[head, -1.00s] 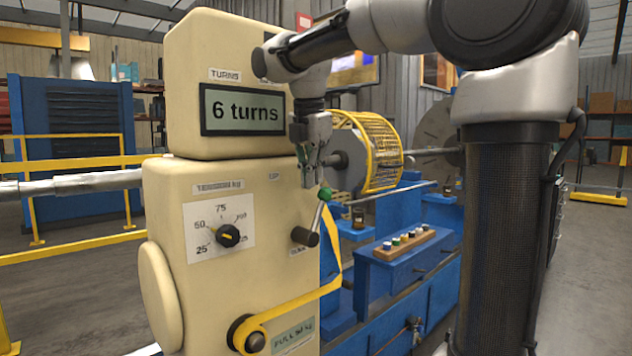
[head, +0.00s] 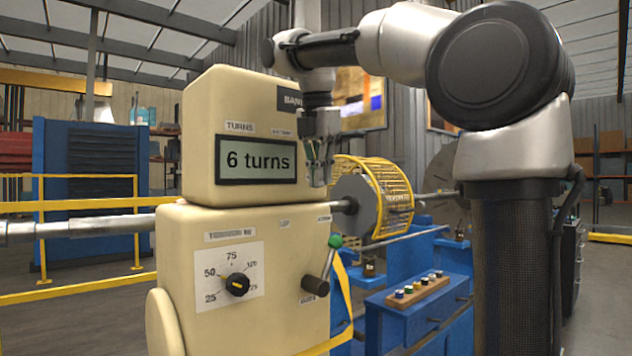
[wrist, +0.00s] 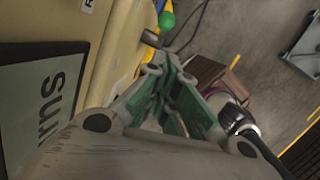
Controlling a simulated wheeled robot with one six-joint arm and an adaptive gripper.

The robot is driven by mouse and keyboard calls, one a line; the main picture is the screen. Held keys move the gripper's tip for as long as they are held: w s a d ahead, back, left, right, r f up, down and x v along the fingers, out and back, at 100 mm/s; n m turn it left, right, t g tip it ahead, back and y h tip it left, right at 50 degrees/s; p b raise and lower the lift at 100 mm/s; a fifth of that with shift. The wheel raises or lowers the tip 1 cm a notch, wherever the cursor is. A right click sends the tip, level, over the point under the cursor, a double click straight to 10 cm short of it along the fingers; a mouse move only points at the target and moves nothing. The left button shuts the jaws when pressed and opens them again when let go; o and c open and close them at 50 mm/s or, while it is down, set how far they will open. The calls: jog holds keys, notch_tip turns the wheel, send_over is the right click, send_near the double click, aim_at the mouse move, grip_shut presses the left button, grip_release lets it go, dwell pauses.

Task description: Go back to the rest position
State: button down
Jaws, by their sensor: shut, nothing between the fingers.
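My gripper (head: 321,172) is shut and empty, pointing down beside the right side of the cream machine's upper box (head: 225,180). The display (head: 257,159) on that box reads "6 turns". Below my gripper, and apart from it, is a lever with a green knob (head: 335,241) on the machine's lower body. In the wrist view the gripper's green-padded fingers (wrist: 172,105) point away from the camera. The green knob (wrist: 166,20) shows past them at the top, and part of the display (wrist: 40,105) fills the left edge.
A rotor with a yellow cage (head: 385,200) sits on a shaft behind my gripper. A blue stand (head: 400,325) holds a wooden strip (head: 420,290) with several small capped pieces. A dial (head: 237,284) and yellow rails (head: 75,208) are on the left. Open floor (head: 600,290) lies at the right.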

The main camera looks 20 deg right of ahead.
notch_tip(320, 180, down, 11)
jog(key=m+y, duration=0.1)
jog(key=m, duration=1.1)
jog(key=s+d+f+m+t, duration=0.1)
jog(key=s+d+f+m, duration=0.2)
jog(key=s+f+m, duration=0.2)
jog(key=s+d+f+m+t, duration=0.1)
jog(key=s+d+f+m, duration=0.3)
jog(key=s+f, duration=0.7)
jog(key=shift+s+m, duration=1.1)
jog(key=shift+s, duration=1.15)
